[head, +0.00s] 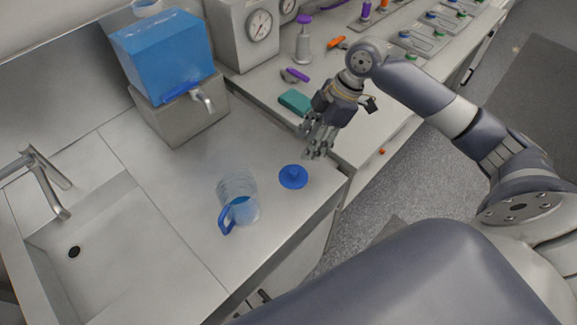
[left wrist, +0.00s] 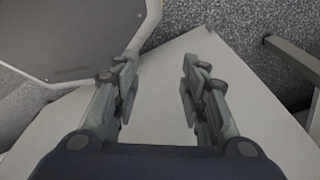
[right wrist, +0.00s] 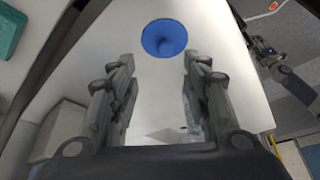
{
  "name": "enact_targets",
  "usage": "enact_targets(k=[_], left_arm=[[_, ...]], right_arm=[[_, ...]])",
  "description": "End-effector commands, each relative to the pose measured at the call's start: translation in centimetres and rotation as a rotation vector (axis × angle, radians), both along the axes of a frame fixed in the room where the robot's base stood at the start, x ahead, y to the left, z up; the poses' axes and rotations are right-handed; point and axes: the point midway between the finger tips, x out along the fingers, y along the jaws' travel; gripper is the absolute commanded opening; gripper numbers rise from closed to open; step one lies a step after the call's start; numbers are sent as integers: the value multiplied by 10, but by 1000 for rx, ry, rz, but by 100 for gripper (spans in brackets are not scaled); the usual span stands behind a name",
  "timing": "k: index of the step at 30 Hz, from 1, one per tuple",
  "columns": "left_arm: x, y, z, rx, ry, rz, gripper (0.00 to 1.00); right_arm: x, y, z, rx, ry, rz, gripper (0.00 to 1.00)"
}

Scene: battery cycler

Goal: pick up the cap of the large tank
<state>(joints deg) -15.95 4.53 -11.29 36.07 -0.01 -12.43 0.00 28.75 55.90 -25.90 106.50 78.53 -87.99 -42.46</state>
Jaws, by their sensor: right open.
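The blue cap (head: 293,177) lies on the counter near its front corner, with a small knob on top. It also shows in the right wrist view (right wrist: 164,38), beyond and between the fingertips. My right gripper (head: 317,148) is open and empty, above the counter and a little up and right of the cap, not touching it. The large tank (head: 168,45) is a blue box-shaped tank with a tap, standing on a grey block at the back. My left gripper (left wrist: 157,88) is open and empty in the left wrist view; it is not in the head view.
A clear jug (head: 238,199) with a blue handle stands left of the cap. A sink (head: 95,235) with a faucet (head: 45,180) is at the left. A teal block (head: 295,101) and a gauge box (head: 243,32) are behind the right gripper. The counter between jug and tank is clear.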

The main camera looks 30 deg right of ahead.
Motion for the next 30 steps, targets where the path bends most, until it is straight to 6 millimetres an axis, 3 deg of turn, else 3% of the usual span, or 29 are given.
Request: enact_targets(k=[6, 10, 14, 22, 30], left_arm=[[-36, 2, 6, 5, 52, 0, 40], [-47, 3, 6, 6, 67, -2, 40], [-42, 2, 15, 5, 60, -3, 40], [-10, -1, 29, -1, 12, -4, 40], [-19, 0, 28, 1, 26, -4, 40]], right_arm=[[2, 14, -32, 2, 4, 1, 44], [4, 18, -41, 1, 1, 1, 44], [4, 23, -51, 3, 5, 0, 44], [6, 36, -86, 0, 3, -1, 44], [7, 37, -90, -1, 0, 0, 44]])
